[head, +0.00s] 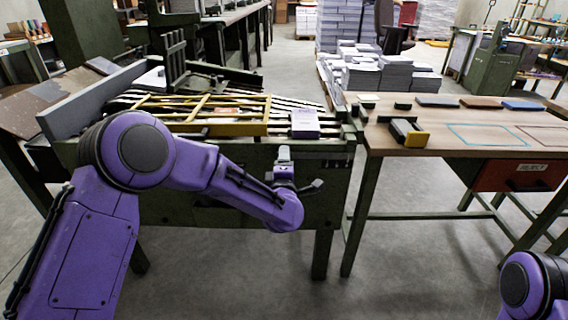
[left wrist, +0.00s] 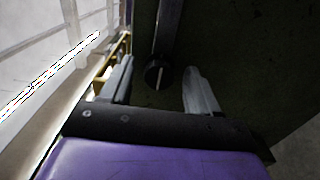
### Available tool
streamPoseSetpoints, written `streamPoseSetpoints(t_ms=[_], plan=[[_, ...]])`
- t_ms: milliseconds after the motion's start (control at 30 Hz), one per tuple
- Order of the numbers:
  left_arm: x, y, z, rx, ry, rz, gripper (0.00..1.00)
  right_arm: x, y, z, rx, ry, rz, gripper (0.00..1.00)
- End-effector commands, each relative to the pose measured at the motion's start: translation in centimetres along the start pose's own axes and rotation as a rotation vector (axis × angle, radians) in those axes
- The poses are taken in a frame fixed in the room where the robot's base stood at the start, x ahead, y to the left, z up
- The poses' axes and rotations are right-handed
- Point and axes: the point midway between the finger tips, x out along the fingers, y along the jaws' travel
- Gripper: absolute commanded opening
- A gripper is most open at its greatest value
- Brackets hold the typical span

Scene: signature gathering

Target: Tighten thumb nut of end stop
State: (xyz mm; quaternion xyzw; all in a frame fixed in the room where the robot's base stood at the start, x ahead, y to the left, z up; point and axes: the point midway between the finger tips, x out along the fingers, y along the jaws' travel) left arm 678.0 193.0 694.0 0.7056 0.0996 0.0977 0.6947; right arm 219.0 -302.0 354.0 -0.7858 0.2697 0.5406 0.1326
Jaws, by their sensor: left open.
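In the left wrist view a dark round knob (left wrist: 157,75), which looks like the thumb nut, has a pale line across its face. It sits at the lower end of a grey bar (left wrist: 169,30) on a dark green panel; whether the bar belongs to the end stop I cannot tell. My left gripper (left wrist: 158,88) is open, with one finger on each side of the knob and visible gaps. In the head view my left gripper (head: 298,170) is at the machine's green front side, where the knob cannot be made out. My right gripper is out of view.
The green machine (head: 230,150) carries a yellow frame (head: 265,116) and a pale lilac block (head: 305,124) above my left gripper. A wooden table (head: 460,140) stands to the right, with a black and yellow device (head: 409,132) on it. Open floor lies in front.

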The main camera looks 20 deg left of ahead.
Motion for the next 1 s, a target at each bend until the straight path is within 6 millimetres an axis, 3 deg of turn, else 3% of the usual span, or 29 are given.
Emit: streamPoseSetpoints(t_ms=[133, 500, 667, 1000], plan=[[-1.6, 0.1, 0.1, 0.001, -0.003, -0.001, 0.61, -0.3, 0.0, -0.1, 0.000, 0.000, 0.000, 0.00], [-9.5, 0.1, 0.1, 0.002, -0.003, -0.001, 0.61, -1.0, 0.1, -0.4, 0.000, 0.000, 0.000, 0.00], [-10.5, 0.0, 0.0, 0.001, -0.001, -0.001, 0.61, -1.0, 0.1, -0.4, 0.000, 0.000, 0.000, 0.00], [-10.5, 0.0, 0.0, 0.001, -0.001, -0.001, 0.61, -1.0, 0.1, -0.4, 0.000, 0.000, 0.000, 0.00]])
